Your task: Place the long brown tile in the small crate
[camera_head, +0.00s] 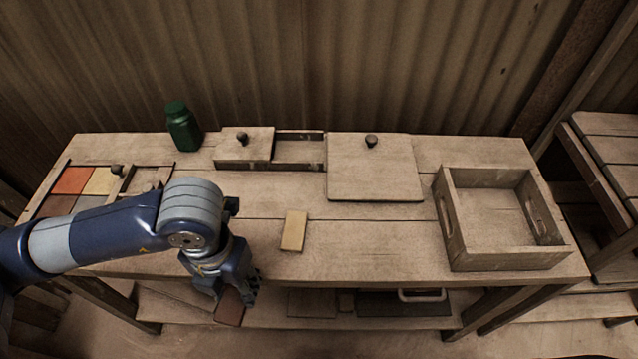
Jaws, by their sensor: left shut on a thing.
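A brown tile (230,308) hangs tilted from my left gripper (237,291), which is shut on its upper part. They show in front of the table's front edge, at the lower left of the middle; their height is hard to tell. The wooden crate (455,244) stands on the right end of the table, far to the right of the gripper. It has hand holes in its side walls and looks empty. My right gripper is not in view.
A tan tile (294,230) lies mid-table near the gripper. Coloured tiles (72,180) lie in a tray at the left. A green jar (183,127), a knobbed box (244,147) and a knobbed board (375,170) stand at the back. Table between tan tile and crate is clear.

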